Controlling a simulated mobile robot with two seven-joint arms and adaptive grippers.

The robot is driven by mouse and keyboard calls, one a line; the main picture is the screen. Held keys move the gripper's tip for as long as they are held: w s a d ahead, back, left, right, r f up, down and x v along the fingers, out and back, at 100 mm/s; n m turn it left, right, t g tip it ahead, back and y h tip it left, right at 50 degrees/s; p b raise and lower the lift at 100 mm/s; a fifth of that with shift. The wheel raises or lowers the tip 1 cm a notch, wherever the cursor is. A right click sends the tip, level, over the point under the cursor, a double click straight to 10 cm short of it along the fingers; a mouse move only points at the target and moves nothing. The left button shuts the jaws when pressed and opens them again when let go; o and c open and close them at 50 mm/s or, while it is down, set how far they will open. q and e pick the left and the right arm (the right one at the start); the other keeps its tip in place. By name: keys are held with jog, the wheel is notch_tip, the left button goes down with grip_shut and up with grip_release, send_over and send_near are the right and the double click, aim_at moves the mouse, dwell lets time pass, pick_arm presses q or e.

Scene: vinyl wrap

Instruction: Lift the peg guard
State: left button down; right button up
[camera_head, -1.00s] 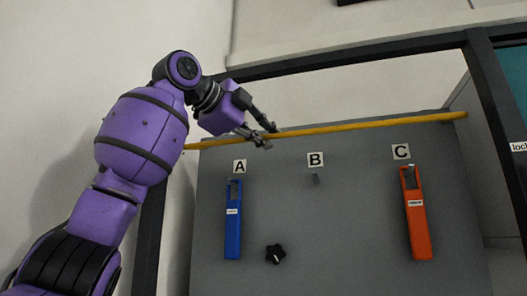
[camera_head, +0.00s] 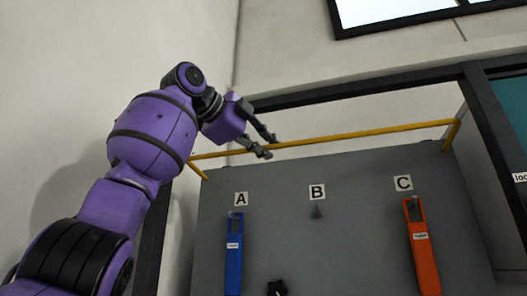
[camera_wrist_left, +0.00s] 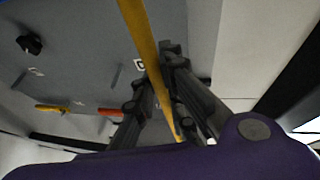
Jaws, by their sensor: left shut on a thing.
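The peg guard is a yellow bar (camera_head: 360,133) across the top of the grey panel (camera_head: 280,180), with a short bent arm at each end. It stands just above the panel's top edge and slopes up to the right. My left gripper (camera_head: 268,146) is shut on the bar left of its middle. In the left wrist view the bar (camera_wrist_left: 137,25) runs between the fingers (camera_wrist_left: 160,88) of my left gripper. The pegs at A, B and C are below it. My right gripper is in neither view.
A blue tag (camera_head: 234,262) hangs at A and an orange tag (camera_head: 423,262) at C. The peg at B (camera_head: 317,212) is bare. A black knob (camera_head: 277,288) sits low on the panel. A dark frame (camera_head: 350,88) surrounds the opening.

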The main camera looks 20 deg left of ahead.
pick_arm(q)
jog(key=shift+s+r, duration=0.25)
jog(key=shift+r, duration=0.1)
jog(key=c, duration=1.8)
grip_release()
jog(key=shift+f, duration=0.1)
jog(key=v, duration=1.2)
jog(key=shift+s, duration=0.1)
